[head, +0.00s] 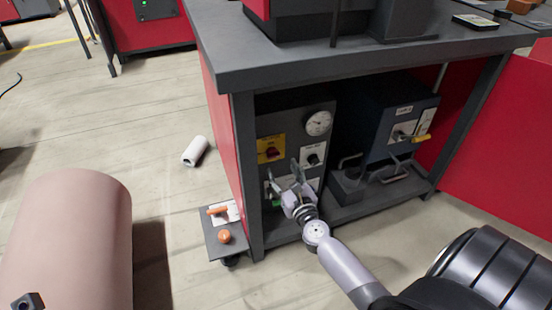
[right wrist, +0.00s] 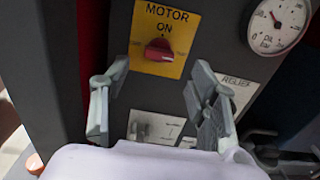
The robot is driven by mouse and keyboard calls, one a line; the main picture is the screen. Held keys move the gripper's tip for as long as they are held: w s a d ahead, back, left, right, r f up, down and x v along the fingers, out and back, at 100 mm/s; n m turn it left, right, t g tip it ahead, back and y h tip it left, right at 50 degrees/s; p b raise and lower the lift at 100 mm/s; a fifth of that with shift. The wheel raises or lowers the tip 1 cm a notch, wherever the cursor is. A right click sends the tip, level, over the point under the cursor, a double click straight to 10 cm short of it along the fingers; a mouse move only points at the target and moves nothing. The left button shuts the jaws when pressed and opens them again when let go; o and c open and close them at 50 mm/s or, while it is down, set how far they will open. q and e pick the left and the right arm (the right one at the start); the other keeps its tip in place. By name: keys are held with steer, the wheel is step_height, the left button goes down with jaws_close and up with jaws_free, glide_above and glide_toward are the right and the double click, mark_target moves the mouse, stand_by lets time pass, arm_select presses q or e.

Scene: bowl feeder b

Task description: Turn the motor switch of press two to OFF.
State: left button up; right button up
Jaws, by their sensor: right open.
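The motor switch is a red knob (right wrist: 158,49) on a yellow plate (right wrist: 178,66) lettered MOTOR and ON. In the head view the red knob (head: 271,152) sits on the front of a dark unit under the bench. Which way the knob points is hard to tell. My right gripper (head: 283,175) is open in front of this panel, below the switch. In the right wrist view its fingers (right wrist: 160,82) stand apart, one lower left and one lower right of the knob, with nothing between them. No press number is readable. My left gripper does not show.
A pressure gauge (head: 318,123) and a RELIEF knob (head: 313,159) are right of the switch. A blue unit (head: 398,115) stands farther right under the bench (head: 300,65). A low cart (head: 215,240) stands by the bench leg. A white roll (head: 195,151) lies on the floor.

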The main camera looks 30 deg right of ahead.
mark_target(275, 157)
steer(key=x, duration=0.4)
steer(key=shift+w, duration=0.25)
steer(key=shift+w+d, duration=0.2)
steer(key=shift+w, duration=0.5)
steer(key=c, duration=1.2)
